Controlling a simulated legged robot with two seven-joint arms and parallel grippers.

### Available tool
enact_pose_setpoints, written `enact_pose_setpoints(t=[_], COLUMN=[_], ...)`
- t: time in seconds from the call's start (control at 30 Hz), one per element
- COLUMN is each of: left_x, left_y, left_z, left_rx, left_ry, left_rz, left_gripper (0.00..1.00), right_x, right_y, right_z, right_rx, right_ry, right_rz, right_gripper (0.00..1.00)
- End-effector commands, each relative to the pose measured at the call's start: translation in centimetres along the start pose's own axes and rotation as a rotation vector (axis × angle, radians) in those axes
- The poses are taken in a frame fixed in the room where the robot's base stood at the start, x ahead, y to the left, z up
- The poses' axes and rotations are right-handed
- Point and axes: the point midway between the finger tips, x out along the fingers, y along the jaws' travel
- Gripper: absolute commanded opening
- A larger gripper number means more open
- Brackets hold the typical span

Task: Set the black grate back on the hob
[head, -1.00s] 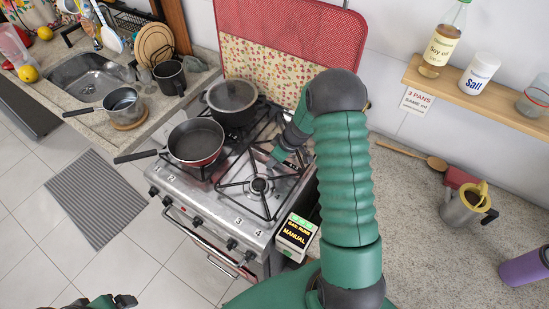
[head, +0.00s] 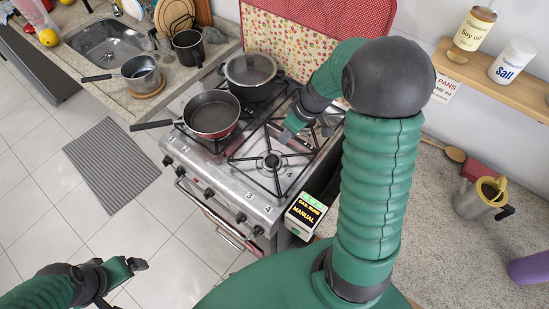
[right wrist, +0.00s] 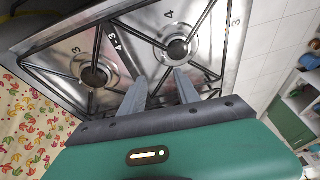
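The black grate (head: 233,158) lies over the right-hand burners of the steel hob (head: 235,188); its bars reach around the front right burner (head: 271,161). In the right wrist view the grate's bars (right wrist: 210,14) cross above two burners, with a "4-3" marking between them. My right gripper (head: 305,128) is over the rear right of the hob. In the right wrist view its two fingers (right wrist: 161,88) are apart, with a dark bar running toward the gap; contact is unclear. My left gripper (head: 137,265) is at lower left over the floor, away from the hob; its jaw gap is unclear.
A frying pan (head: 212,113) and a lidded pot (head: 249,70) stand on the left burners. A red-edged patterned panel (head: 320,22) rises behind the hob. A small "MANUAL" display box (head: 305,212) stands at the hob's front right corner. The right counter (head: 440,215) has free room.

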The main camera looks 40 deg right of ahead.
Motion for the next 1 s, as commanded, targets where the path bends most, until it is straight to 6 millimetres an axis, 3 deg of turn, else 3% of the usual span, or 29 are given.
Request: enact_pose_setpoints(t=[0.03, 0.2, 0.3, 0.4, 0.5, 1.0], left_x=[0.0, 0.0, 0.0, 0.0, 0.0, 0.0], left_y=[0.0, 0.0, 0.0, 0.0, 0.0, 0.0], left_z=[0.0, 0.0, 0.0, 0.0, 0.0, 0.0], left_rx=[0.000, 0.000, 0.000, 0.000, 0.000, 0.000], left_ry=[0.000, 0.000, 0.000, 0.000, 0.000, 0.000], left_rz=[0.000, 0.000, 0.000, 0.000, 0.000, 0.000], left_gripper=[0.89, 0.89, 0.89, 0.89, 0.89, 0.89], right_x=[-0.1, -0.9, -1.3, -1.5, -1.6, -1.6], right_y=[-3.1, -12.2, -15.8, -17.9, -18.7, -18.8], right_z=[-0.1, 1.8, 3.3, 4.4, 5.0, 5.0], right_rx=[0.008, 0.100, 0.142, 0.172, 0.190, 0.198], right_ry=[-0.026, -0.089, -0.092, -0.084, -0.080, -0.079], right_rz=[-0.001, 0.046, 0.074, 0.090, 0.096, 0.098], right_gripper=[0.38, 0.38, 0.38, 0.38, 0.38, 0.38])
